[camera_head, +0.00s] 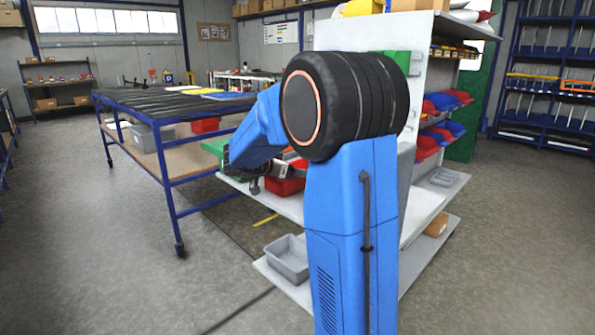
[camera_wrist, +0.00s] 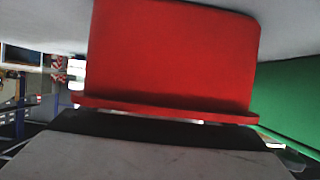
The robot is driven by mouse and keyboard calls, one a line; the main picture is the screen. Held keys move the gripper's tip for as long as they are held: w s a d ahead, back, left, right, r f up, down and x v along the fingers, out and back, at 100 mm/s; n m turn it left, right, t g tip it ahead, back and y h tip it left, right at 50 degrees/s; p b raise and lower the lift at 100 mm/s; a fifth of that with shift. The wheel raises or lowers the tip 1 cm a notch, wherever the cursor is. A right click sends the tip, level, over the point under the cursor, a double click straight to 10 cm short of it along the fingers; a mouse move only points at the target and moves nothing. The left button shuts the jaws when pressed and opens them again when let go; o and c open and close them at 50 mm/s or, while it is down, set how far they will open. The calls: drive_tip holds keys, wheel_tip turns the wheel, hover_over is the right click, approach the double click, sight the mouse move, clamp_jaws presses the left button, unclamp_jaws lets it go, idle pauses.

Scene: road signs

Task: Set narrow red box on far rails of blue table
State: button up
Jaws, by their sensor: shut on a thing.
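The narrow red box (camera_wrist: 170,55) fills the upper middle of the wrist view, its rim across the front of my gripper (camera_wrist: 165,122). My gripper is shut on it; the fingertips are hard to make out. In the head view a red box (camera_head: 285,187) shows just left of my arm, at the white shelf, partly hidden by the arm. The blue table (camera_head: 172,182) stands at the left, with dark rails (camera_head: 160,102) along its top. My gripper is to the right of the table, apart from it.
A green box (camera_head: 213,147) is beside my wrist, and green also shows in the wrist view (camera_wrist: 290,105). The white shelf (camera_head: 420,205) holds red and blue bins at the right. A grey bin (camera_head: 288,260) sits low. Floor at the front left is clear.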

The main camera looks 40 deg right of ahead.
drive_tip(key=o, duration=1.1)
drive_tip(key=v, duration=1.2)
